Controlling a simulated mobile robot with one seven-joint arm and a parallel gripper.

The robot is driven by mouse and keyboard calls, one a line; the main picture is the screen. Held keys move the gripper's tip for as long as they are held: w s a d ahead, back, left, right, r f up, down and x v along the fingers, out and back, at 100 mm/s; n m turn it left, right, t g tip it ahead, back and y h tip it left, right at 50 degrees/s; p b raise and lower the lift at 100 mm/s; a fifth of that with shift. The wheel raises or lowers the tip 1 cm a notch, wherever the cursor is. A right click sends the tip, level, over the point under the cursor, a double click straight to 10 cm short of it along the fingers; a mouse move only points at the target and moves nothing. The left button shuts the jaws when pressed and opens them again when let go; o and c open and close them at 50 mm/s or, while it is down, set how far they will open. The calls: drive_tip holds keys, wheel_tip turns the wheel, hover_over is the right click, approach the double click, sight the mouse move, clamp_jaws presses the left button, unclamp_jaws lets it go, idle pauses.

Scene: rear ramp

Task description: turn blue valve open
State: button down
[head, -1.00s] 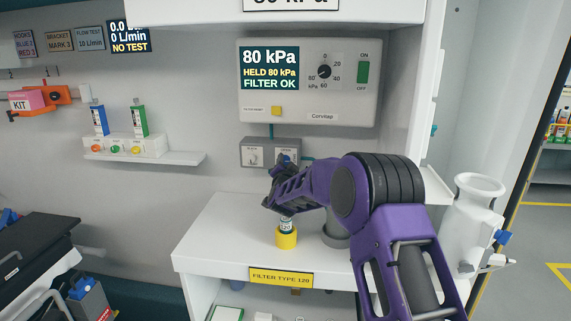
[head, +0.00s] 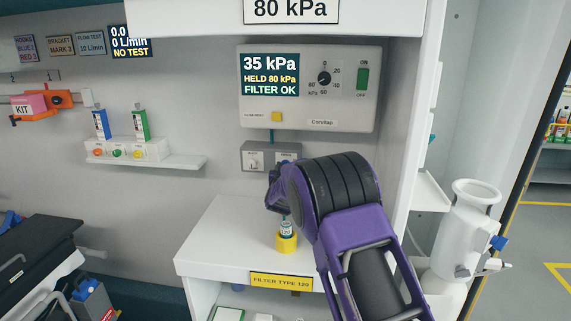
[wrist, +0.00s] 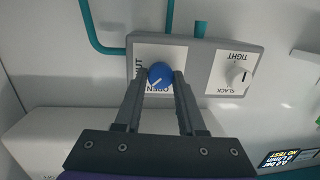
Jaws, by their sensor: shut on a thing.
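The blue valve (wrist: 161,75) is a round blue knob with a white mark, on a white plate lettered "OPEN" and "SHUT" in the wrist view. Its white mark points toward the word "OPEN". My gripper (wrist: 160,78) is shut on the knob, one finger on each side. The Corvitap panel (head: 310,88) above reads "35 kPa", "HELD 80 kPa" and "FILTER OK".
A white knob (wrist: 237,75) marked "TIGHT" and "SLACK" sits beside the blue one. A yellow-based filter (head: 286,243) stands on the white counter (head: 215,245) below my wrist. A white canister (head: 470,235) stands at right.

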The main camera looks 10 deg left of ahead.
drive_tip(key=shift+a+n+h+p, duration=0.1)
drive_tip(key=shift+n+h+p, duration=0.4)
drive_tip(key=shift+n+p, duration=2.4)
drive_tip(key=shift+n+b, duration=0.5)
drive_tip(key=shift+n, duration=0.3)
drive_tip(key=c, duration=0.5)
unclamp_jaws()
drive_tip(key=s+r, duration=0.2)
drive_tip(key=s, duration=1.5)
drive_tip(key=shift+s+a+b, duration=0.15)
drive_tip(key=shift+a+b, duration=0.05)
drive_tip(key=shift+b, duration=0.15)
